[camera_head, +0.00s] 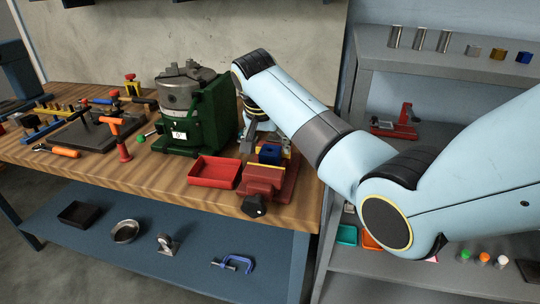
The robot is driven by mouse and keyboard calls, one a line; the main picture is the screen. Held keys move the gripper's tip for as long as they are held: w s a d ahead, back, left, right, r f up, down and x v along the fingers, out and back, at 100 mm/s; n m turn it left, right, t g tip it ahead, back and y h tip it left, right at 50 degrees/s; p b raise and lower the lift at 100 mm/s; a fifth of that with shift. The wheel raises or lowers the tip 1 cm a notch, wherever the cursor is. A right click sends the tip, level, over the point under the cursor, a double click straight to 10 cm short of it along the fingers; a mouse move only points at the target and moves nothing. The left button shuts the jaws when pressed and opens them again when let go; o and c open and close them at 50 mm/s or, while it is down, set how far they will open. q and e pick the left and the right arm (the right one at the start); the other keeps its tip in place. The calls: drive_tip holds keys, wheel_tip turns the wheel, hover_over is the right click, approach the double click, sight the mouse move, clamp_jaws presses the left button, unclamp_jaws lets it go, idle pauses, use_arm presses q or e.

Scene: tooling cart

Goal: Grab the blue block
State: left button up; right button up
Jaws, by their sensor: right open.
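A small blue block (269,154) sits at the red vise (262,179) near the front edge of the wooden bench. Whether the vise jaws clamp it is too small to tell. My right gripper (265,137) points down just above and behind the block, open, with its fingers partly hidden by my arm. I cannot tell whether a finger touches the block. Another small blue block (524,57) stands at the right end of the grey shelf's top. My left gripper is not in view.
A red tray (215,172) lies left of the vise. A green machine with a grey chuck (180,92) stands behind the tray. Hand tools and clamps fill the bench's left side. The grey shelf (430,65) stands to the right, holding metal cylinders and small blocks.

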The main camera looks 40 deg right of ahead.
sight(270, 149)
drive_tip(key=x, duration=0.4)
drive_tip(key=shift+d+r, duration=0.15)
drive_tip(key=c, duration=1.4)
drive_tip(key=shift+c, duration=0.3)
drive_tip(key=shift+r, duration=0.2)
